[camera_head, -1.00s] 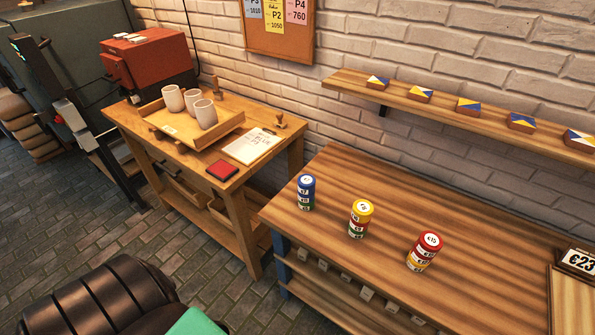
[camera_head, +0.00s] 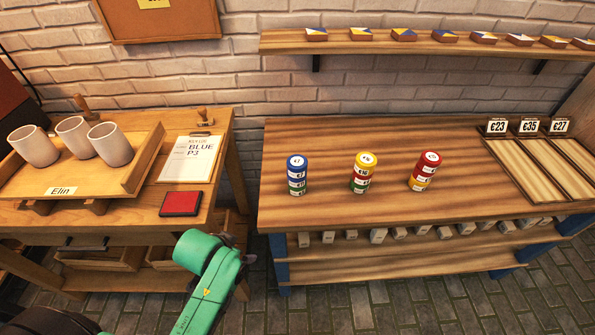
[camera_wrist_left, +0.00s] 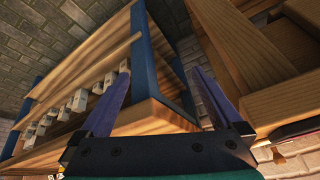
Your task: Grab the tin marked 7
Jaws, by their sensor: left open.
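Three short stacks of round tins stand upright on the striped wooden table (camera_head: 330,213). The left stack has a blue tin (camera_head: 297,162) on top, with a mark that looks like 7 but is small. The middle stack has a yellow tin (camera_head: 365,160) on top, and the right one a red tin (camera_head: 430,160). My left gripper (camera_wrist_left: 160,76) is open and empty in the left wrist view, low beside a wooden table with blue legs. Its fingers are not visible in the head view, where my green arm is at bottom left, apart from the tins. My right gripper is not in view.
A side table at left holds a tray (camera_head: 145,168) with cups, a clipboard (camera_head: 188,160) and a red pad (camera_head: 181,203). Price signs (camera_head: 528,126) stand at right. A wall shelf (camera_head: 400,47) runs above.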

